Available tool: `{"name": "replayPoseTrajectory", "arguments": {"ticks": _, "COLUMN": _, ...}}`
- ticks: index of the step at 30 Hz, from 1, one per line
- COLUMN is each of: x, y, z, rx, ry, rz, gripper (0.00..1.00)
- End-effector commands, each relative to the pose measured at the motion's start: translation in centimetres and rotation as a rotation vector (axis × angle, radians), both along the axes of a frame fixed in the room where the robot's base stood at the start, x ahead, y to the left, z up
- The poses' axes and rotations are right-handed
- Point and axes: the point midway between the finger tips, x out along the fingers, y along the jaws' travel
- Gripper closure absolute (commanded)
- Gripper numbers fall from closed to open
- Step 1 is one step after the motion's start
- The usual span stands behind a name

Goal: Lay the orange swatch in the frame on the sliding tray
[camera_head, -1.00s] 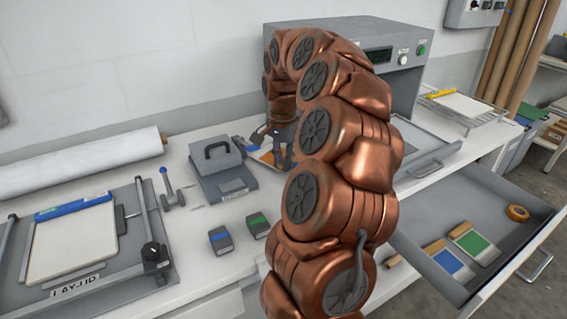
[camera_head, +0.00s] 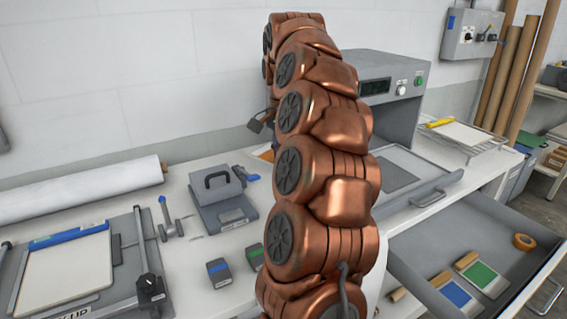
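My copper arm stands in the middle of the view and hides much of the bench behind it. Only a dark part of my gripper (camera_head: 262,118) shows, raised at the arm's left edge before the wall; its fingers and anything in them are hidden. A small orange patch (camera_head: 267,155) shows on the bench beside my arm; I cannot tell whether it is the orange swatch. The sliding tray (camera_head: 432,176) is pulled out of the grey press (camera_head: 404,124), with a dark grey square area (camera_head: 396,173) on it. My arm partly covers the tray's left side.
A grey weight-like block (camera_head: 222,197), two small dark blocks (camera_head: 219,272), a layup board (camera_head: 70,273) and a white roll (camera_head: 80,177) occupy the left bench.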

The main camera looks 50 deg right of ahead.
Motion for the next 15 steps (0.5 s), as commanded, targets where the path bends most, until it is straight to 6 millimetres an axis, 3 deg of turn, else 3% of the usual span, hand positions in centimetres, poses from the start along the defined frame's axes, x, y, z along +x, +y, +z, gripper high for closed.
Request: {"name": "replayPoseTrajectory", "arguments": {"ticks": 15, "x": -0.3, "y": 4.0, "z": 0.2, "rx": 0.000, "ry": -0.001, "rz": 0.004, "gripper": 1.00}}
